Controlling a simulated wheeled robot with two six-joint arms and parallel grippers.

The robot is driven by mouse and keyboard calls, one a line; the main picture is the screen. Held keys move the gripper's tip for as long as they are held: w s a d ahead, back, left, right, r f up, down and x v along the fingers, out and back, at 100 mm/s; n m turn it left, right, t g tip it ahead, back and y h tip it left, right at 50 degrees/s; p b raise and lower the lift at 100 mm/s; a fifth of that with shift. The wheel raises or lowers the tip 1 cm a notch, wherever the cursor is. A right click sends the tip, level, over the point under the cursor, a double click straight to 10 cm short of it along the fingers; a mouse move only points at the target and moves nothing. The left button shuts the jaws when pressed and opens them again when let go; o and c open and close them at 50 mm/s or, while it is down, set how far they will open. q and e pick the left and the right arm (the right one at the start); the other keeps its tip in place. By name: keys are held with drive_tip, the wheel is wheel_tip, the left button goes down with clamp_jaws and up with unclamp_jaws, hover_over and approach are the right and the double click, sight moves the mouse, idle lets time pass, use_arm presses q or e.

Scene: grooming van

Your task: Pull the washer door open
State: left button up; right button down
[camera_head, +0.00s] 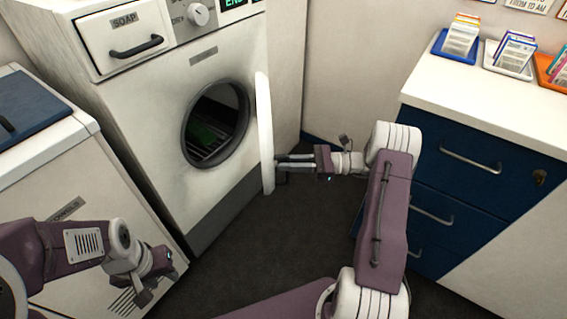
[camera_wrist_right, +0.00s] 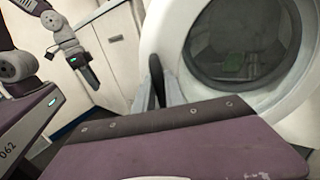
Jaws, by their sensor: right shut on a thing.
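The washer (camera_head: 145,105) stands at the back left. Its round door (camera_head: 265,135) is swung well out from the front and shows nearly edge-on, with the dark drum opening (camera_head: 215,125) uncovered. In the right wrist view the door (camera_wrist_right: 160,35) is a white ring around dark glass. My right gripper (camera_head: 280,164) is at the door's right side, shut on what looks like its handle; the fingers (camera_wrist_right: 162,88) hide the exact contact. My left gripper (camera_head: 150,280) hangs empty at the lower left, apart from the washer; its jaw gap is unclear.
A white cabinet (camera_head: 85,185) with a blue top stands left of the washer. A blue drawer unit (camera_head: 470,185) with a white counter, holding small trays of cards, stands at the right. Dark floor (camera_head: 300,230) lies clear between them. Something green shows inside the drum.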

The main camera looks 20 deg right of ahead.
drive_tip(key=c, duration=1.4)
unclamp_jaws()
drive_tip(key=shift+r, duration=0.35)
drive_tip(key=r+p, duration=0.2)
drive_tip(key=r, duration=0.1)
drive_tip(key=r+p, duration=0.1)
drive_tip(key=shift+s+d+r, duration=0.2)
drive_tip(key=shift+s, duration=0.05)
drive_tip(key=s+d+r+p, duration=0.4)
drive_tip(key=s+d+r, duration=0.2)
drive_tip(key=s, duration=0.3)
drive_tip(key=shift+d, duration=0.15)
drive_tip(key=shift+c, duration=0.4)
